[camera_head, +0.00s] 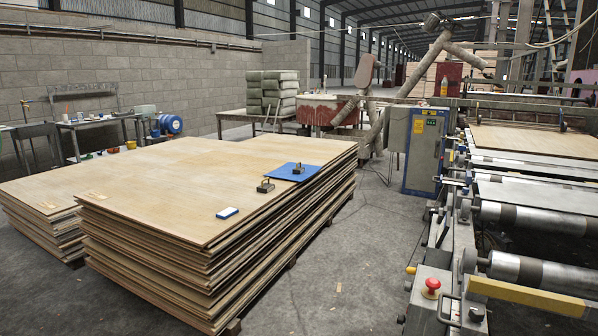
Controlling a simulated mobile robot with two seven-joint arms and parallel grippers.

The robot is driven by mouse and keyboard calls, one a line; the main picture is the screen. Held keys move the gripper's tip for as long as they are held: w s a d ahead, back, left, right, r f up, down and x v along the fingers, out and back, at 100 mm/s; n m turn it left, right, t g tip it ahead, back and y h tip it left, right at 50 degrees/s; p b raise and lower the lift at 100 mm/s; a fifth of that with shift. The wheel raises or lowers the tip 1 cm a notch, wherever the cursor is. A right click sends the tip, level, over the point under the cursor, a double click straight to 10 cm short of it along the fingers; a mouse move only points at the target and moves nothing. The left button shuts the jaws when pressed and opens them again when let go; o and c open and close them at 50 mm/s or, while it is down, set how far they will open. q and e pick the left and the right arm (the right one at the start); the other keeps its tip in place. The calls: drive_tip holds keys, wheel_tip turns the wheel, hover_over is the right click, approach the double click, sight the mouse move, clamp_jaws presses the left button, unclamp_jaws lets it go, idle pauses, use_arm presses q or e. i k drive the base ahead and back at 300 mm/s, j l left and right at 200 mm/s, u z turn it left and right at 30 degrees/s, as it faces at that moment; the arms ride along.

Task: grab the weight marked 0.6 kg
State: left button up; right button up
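Two small dark weights with handles are on the large veneer stack (185,190). One dark weight (265,186) stands on the bare top sheet near the stack's right edge. The other dark weight (298,169) stands on a flat blue mat (283,172), farther back. Any markings on them are too small to read, so I cannot tell which is 0.6 kg. Neither of my grippers is in view.
A blue-and-white block (227,213) lies nearer on the same stack. A lower stack (42,215) adjoins at left. A roller machine (530,220) with a red button (432,286) stands at right. Concrete floor (335,265) is mostly clear between.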

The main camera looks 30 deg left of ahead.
sight(298, 170)
drive_tip(key=u, duration=1.9)
drive_tip(key=i+j+u, duration=0.15)
drive_tip(key=u, duration=0.15)
drive_tip(key=i+u, duration=0.25)
drive_tip(key=i+l+z, duration=0.1)
drive_tip(key=i+z, duration=0.5)
drive_tip(key=z, duration=0.2)
drive_tip(key=i+j+z, duration=0.1)
drive_tip(key=i+z, duration=0.2)
drive_tip(key=z, duration=0.15)
drive_tip(key=i+l+z, duration=0.1)
drive_tip(key=i+z, duration=0.35)
drive_tip(key=i+j+z, duration=0.1)
drive_tip(key=i+z, duration=0.3)
drive_tip(key=i, duration=0.3)
drive_tip(key=i+z, duration=0.35)
drive_tip(key=i, duration=1)
drive_tip(key=i+j, duration=0.1)
drive_tip(key=i, duration=2.8)
